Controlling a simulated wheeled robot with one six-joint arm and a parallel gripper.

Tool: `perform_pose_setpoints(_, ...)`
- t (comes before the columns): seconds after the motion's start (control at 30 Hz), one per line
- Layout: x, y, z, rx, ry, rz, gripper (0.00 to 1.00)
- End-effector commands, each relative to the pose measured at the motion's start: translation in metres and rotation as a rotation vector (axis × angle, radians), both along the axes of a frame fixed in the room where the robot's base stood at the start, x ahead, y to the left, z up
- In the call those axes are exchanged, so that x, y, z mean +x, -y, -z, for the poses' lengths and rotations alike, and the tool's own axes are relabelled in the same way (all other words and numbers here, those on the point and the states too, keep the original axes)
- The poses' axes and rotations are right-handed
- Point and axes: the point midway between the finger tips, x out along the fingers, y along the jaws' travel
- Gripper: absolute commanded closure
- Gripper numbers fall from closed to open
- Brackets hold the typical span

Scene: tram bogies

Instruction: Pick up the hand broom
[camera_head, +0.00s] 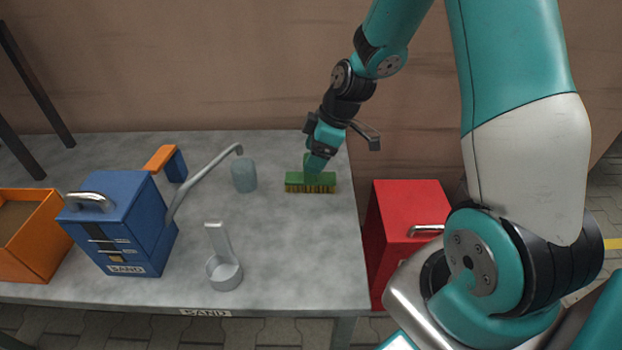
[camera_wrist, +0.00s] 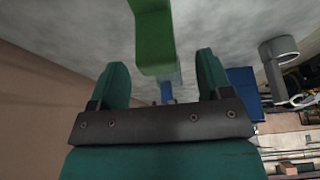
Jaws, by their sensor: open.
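The hand broom (camera_head: 297,179) rests bristles down on the grey table near its right side. It has a green block, yellowish bristles and a green handle standing up at its back. My gripper (camera_head: 317,165) is directly over the broom and partly hides its handle in the head view. In the wrist view, my gripper's (camera_wrist: 161,62) two green fingers are apart. The broom's green handle (camera_wrist: 153,35) shows in the space between the fingertips, with a visible gap on either side. How deep it sits between them I cannot tell.
On the table (camera_head: 290,245) stand a blue SAND box (camera_head: 118,225) with a bent pipe, a grey-green cup (camera_head: 244,175), a metal scoop (camera_head: 224,270) and an orange bin (camera_head: 28,240). A red box (camera_head: 405,205) stands beyond the right edge. A brown wall (camera_head: 200,60) is behind.

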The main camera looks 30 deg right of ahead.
Motion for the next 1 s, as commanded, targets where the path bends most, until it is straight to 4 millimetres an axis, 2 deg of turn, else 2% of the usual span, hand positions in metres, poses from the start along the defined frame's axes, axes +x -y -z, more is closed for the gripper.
perform_pose_setpoints(0.03,0.004,-0.004,0.01,0.001,-0.001,-0.003,0.28)
perform_pose_setpoints(0.2,0.01,-0.011,0.029,0.0,-0.002,-0.001,0.28)
perform_pose_setpoints(0.47,0.011,-0.012,0.032,0.0,0.0,0.0,0.28)
perform_pose_setpoints(0.5,0.011,-0.012,0.032,0.0,0.0,0.0,0.3)
perform_pose_setpoints(0.73,0.011,-0.012,0.032,0.0,0.0,0.0,0.83)
perform_pose_setpoints(1.0,0.011,-0.012,0.031,0.0,0.0,0.0,0.84)
